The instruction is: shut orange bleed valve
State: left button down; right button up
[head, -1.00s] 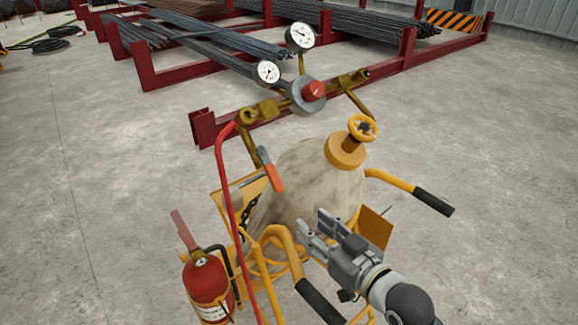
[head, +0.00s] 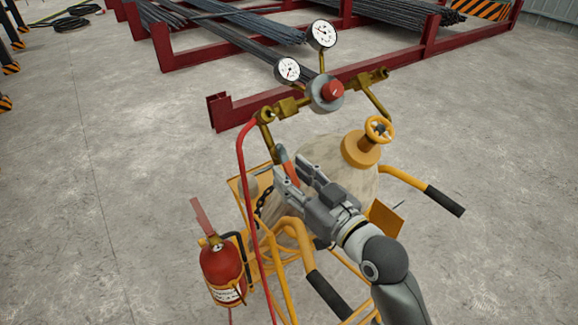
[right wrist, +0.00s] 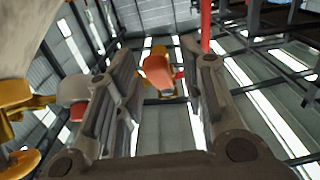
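The orange bleed valve lever (head: 290,174) hangs below the brass regulator pipework, above the gas cylinder cart. In the right wrist view the orange lever (right wrist: 158,74) appears between the two fingers, just beyond their tips. My right gripper (head: 289,177) is open with its fingertips close to the lever, which it partly hides in the head view. No contact can be made out. In the right wrist view the open fingers (right wrist: 165,75) stand on either side of the lever with gaps. My left gripper is not in view.
The cylinder (head: 335,158) carries an orange handwheel (head: 379,129). Two gauges (head: 322,34) and a red knob (head: 332,90) sit above. A red hose (head: 246,185) runs down at the left, near a fire extinguisher (head: 222,268). Cart handles (head: 425,190) stick out right. Rebar racks stand behind.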

jog(key=shift+x, duration=0.9)
grip_shut()
